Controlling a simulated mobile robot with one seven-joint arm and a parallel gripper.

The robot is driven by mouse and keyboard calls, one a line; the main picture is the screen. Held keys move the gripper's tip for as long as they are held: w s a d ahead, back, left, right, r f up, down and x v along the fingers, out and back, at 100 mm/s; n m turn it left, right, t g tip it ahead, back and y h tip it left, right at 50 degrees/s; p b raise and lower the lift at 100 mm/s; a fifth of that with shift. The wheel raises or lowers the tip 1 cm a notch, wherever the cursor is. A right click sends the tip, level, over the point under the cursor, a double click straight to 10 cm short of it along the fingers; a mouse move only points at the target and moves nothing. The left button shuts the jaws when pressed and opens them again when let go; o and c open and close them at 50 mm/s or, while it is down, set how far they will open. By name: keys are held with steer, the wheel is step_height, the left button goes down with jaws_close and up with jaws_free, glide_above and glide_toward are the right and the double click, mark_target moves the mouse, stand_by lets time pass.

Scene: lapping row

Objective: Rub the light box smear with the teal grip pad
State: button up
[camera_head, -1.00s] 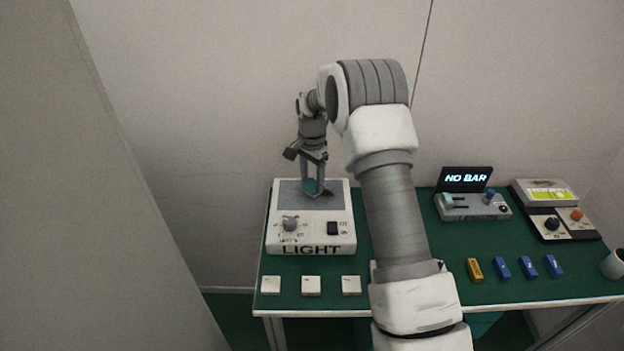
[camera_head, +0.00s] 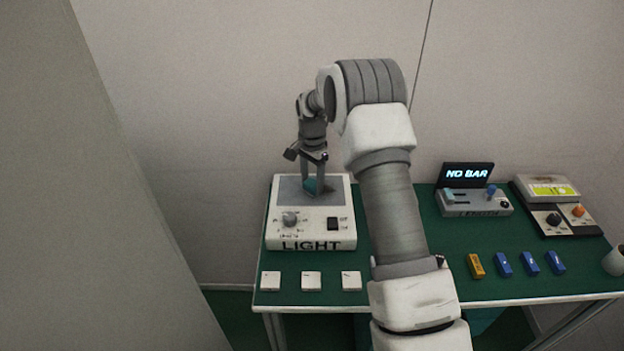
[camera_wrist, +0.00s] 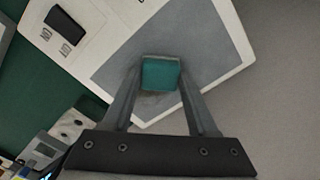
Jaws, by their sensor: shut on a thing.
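The light box (camera_head: 258,213) is a white unit marked LIGHT, with a grey panel (camera_head: 285,188) on its back part and a knob (camera_head: 289,219) and a black switch (camera_head: 333,223) in front. My gripper (camera_head: 317,190) points down over the grey panel and is shut on the teal grip pad (camera_wrist: 160,74). The pad is at or just above the panel; I cannot tell whether it touches. In the wrist view the grey panel (camera_wrist: 120,70) fills the middle. A faint darker patch shows beside the pad, but I cannot tell whether it is the smear or a shadow.
Three white tiles (camera_head: 311,281) lie in front of the light box. At the right are a device reading NO BAR (camera_head: 467,176), one yellow block (camera_head: 476,266), three blue blocks (camera_head: 530,264), a box with an orange knob (camera_head: 578,211) and a white cup (camera_head: 614,261).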

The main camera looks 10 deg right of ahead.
steer(key=shift+s+d+r, duration=0.1)
steer(key=shift+s+d, duration=0.1)
steer(key=shift+d, duration=0.75)
steer(key=shift+s+d, duration=0.15)
steer(key=shift+d, duration=0.75)
steer(key=shift+s+d, duration=0.2)
steer(key=shift+d, duration=0.75)
steer(key=shift+s+d, duration=0.2)
steer(key=shift+d, duration=0.7)
steer(key=shift+w+a, duration=0.25)
steer(key=shift+a, duration=1)
steer(key=shift+w+a, duration=0.25)
steer(key=shift+a, duration=1)
steer(key=shift+w+a, duration=0.25)
steer(key=shift+a, duration=1)
steer(key=shift+w+d+f, duration=0.15)
steer(key=shift+w+f, duration=0.05)
steer(key=shift+w, duration=0.3)
steer(key=shift+s+d+r, duration=0.1)
steer(key=shift+s+d, duration=0.15)
steer(key=shift+d, duration=1)
steer(key=shift+s+d+f, duration=0.1)
steer(key=shift+s+d, duration=0.1)
steer(key=shift+d, duration=1)
steer(key=shift+s+d+r, duration=0.1)
steer(key=shift+s+d, duration=0.15)
steer(key=shift+d, duration=1)
steer(key=shift+a, duration=0.15)
